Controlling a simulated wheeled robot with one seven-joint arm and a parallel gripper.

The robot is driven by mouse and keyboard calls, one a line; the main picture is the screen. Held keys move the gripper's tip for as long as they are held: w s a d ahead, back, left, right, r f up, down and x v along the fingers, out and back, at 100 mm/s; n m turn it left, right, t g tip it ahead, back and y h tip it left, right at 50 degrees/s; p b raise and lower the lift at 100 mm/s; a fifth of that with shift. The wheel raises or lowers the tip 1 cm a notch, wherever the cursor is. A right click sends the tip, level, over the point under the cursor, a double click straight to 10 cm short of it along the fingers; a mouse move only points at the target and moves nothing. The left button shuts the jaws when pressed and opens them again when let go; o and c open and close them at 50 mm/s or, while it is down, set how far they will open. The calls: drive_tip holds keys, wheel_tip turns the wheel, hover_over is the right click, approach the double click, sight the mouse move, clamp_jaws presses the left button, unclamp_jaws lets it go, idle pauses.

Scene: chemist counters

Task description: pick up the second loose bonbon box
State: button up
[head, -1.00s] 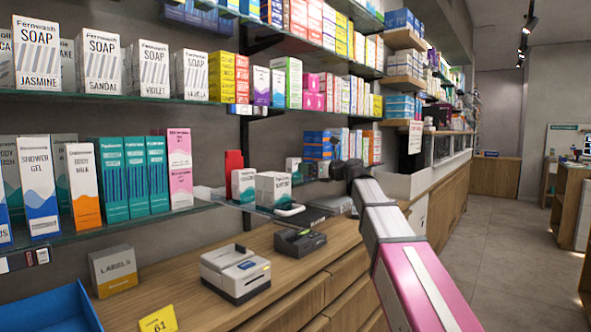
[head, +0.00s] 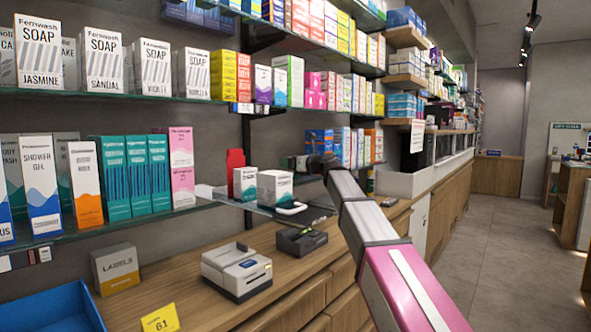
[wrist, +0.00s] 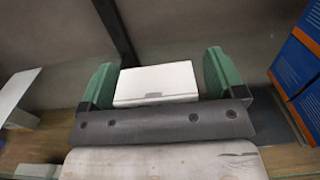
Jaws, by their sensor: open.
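In the wrist view my gripper (wrist: 158,72) is open, with one green finger on each side of a plain white box (wrist: 156,84). The box lies between the fingers, with small gaps showing on both sides. No label shows on its visible faces, so I cannot tell whether it is the second loose bonbon box. In the head view the dark end of my arm (head: 318,166) reaches over the lower glass shelf, and the fingers are hard to make out. Two white-and-teal boxes, a left one (head: 244,184) and a right one (head: 275,189), stand left of it.
Blue-and-orange boxes (wrist: 298,68) stand close on the right in the wrist view. A white panel (wrist: 14,92) is at the left. Below the shelf, a white printer (head: 237,273) and a dark device (head: 301,241) sit on the wooden counter.

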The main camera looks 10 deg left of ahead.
drive_tip(key=c, duration=1)
drive_tip(key=shift+r, duration=0.1)
